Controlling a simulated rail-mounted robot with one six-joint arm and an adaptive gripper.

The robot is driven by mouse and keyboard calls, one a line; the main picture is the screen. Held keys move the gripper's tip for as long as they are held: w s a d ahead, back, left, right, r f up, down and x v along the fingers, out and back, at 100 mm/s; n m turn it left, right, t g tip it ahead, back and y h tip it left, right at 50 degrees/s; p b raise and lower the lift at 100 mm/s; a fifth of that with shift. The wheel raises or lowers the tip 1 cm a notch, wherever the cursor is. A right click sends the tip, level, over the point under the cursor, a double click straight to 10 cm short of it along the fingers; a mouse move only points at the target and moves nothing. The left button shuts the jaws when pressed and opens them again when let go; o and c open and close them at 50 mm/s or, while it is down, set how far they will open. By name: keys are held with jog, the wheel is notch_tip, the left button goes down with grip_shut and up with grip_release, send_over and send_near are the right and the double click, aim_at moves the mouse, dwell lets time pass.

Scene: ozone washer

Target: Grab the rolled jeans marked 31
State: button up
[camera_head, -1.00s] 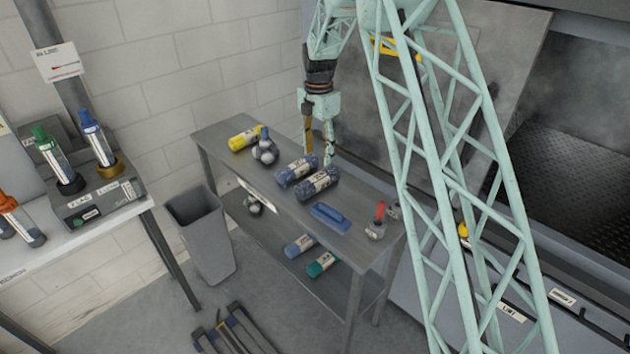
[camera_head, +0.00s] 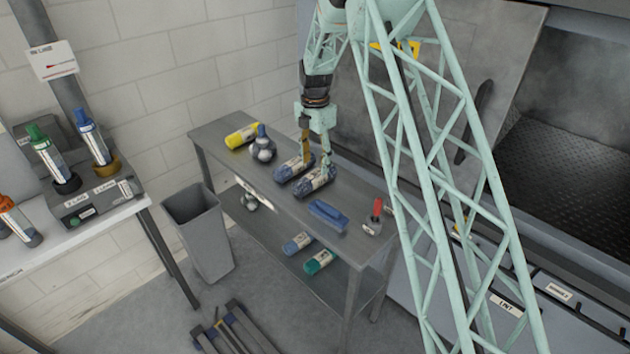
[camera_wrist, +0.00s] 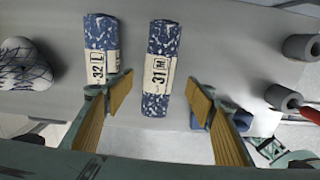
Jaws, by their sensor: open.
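The rolled jeans marked 31 (camera_wrist: 160,72) are a speckled blue roll with a white "31 M" band. In the wrist view they lie ahead of and between the fingertips of my gripper (camera_wrist: 162,96). A similar roll marked 32 (camera_wrist: 101,62) lies parallel to the left, near the left finger. In the head view, the 31 roll (camera_head: 316,184) is the one nearer the blue brush-like item, and the 32 roll (camera_head: 291,169) is beside it. My gripper (camera_head: 315,153) is open and empty, pointing down over the rolls; contact cannot be told.
More rolls lie on the lower shelf. A grey bin (camera_head: 199,235) stands left.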

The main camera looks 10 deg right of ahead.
aim_at(315, 174)
jog(key=shift+f, duration=1.45)
jog(key=shift+w+f, duration=0.15)
jog(key=shift+f, duration=2.5)
jog(key=c, duration=1.1)
jog(key=shift+r, duration=0.2)
jog(key=shift+r, duration=4.85)
